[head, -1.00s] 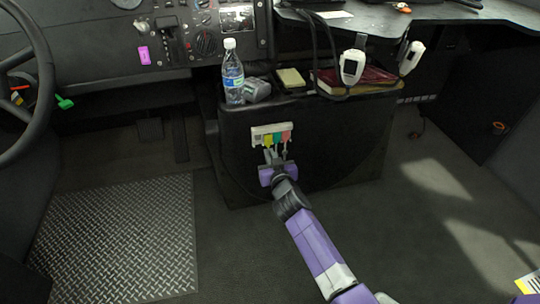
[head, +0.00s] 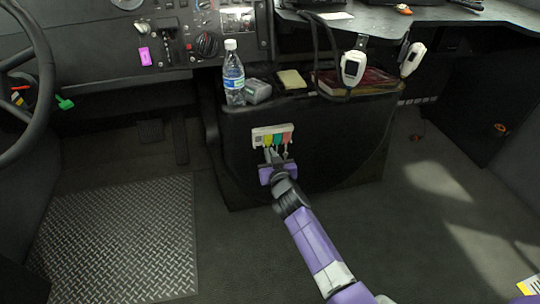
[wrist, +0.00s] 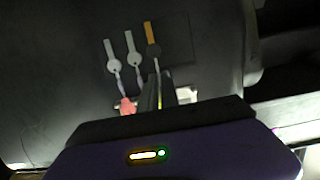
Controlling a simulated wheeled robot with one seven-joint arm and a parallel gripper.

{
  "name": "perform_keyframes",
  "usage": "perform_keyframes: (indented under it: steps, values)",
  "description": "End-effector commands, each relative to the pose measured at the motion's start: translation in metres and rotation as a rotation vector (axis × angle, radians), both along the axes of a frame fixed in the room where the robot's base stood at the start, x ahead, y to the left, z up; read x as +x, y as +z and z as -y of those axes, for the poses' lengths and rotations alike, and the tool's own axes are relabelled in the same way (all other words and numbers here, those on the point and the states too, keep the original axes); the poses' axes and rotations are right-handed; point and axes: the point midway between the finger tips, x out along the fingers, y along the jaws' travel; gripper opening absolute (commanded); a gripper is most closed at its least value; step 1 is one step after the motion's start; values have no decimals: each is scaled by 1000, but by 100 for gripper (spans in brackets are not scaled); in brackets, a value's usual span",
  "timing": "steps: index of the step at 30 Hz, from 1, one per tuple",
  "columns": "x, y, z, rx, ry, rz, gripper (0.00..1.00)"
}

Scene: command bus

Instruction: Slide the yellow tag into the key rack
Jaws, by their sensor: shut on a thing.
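The white key rack (head: 259,133) is on the upper front face of the dark console. The yellow tag (head: 268,140) shows at the rack's lower edge, left of the green tag (head: 277,139) and the red tag (head: 287,137). My gripper (head: 272,152) is just below the rack, shut on the yellow tag. In the wrist view my gripper (wrist: 160,90) hides most of the tag, and a key hangs from it. The red tag (wrist: 127,105) also shows there, and so does part of the rack (wrist: 120,110). I cannot tell how deep the yellow tag sits.
A water bottle (head: 233,75), a grey device (head: 257,90), a yellowish pad (head: 291,79) and a red book (head: 375,80) lie or stand on the console top. White handsets (head: 353,67) are above its right side.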

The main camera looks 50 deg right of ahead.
Motion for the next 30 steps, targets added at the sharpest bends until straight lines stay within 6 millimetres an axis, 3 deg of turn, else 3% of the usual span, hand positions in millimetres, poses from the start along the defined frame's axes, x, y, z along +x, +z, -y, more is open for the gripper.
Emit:
perform_keyframes:
  steps: [26, 27, 30]
  values:
    - [1, -1, 1, 0, 0, 0, 0]
    - [1, -1, 1, 0, 0, 0, 13]
    - [1, -1, 1, 0, 0, 0, 31]
